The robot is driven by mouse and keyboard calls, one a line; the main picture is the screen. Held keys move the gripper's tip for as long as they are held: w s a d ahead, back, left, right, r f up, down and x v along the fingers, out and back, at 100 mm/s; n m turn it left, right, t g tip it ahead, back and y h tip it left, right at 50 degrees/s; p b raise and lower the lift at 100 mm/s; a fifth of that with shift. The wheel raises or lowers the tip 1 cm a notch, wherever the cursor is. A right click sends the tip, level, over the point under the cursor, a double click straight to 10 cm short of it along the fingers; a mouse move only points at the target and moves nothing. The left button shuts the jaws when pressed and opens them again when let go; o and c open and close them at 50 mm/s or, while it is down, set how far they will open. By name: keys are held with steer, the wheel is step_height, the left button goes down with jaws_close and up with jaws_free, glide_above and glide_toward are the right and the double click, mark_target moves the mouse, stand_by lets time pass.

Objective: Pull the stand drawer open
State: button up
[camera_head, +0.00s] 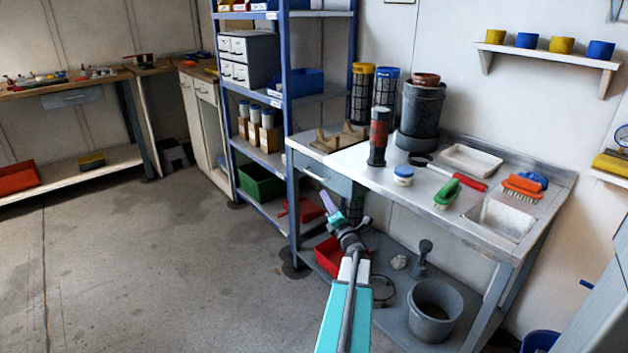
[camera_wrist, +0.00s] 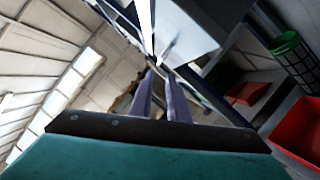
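The stand drawer (camera_head: 325,180) is a grey-blue front under the left end of the steel-topped stand (camera_head: 400,178), with a pale bar handle (camera_head: 316,173). It looks closed in the head view. My gripper (camera_head: 328,202) is just below and in front of the drawer, pointing up toward it. In the wrist view my two purple-grey fingers (camera_wrist: 158,75) are apart with a narrow gap and nothing visible between them. A pale grey panel (camera_wrist: 192,28), seemingly the drawer front, is just beyond the fingertips. Contact with the handle cannot be made out.
A blue shelf rack (camera_head: 289,120) stands close left of the drawer. Below are a red bin (camera_head: 328,258) and a grey bucket (camera_head: 434,310) on the lower shelf. A pepper-mill-like red and black tool (camera_head: 379,137) stands on top. The floor (camera_head: 170,260) at left is clear.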

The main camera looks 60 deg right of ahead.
stand_by(0.4)
steer(key=shift+x, duration=6.9)
steer(key=shift+r, duration=0.15)
jaws_close()
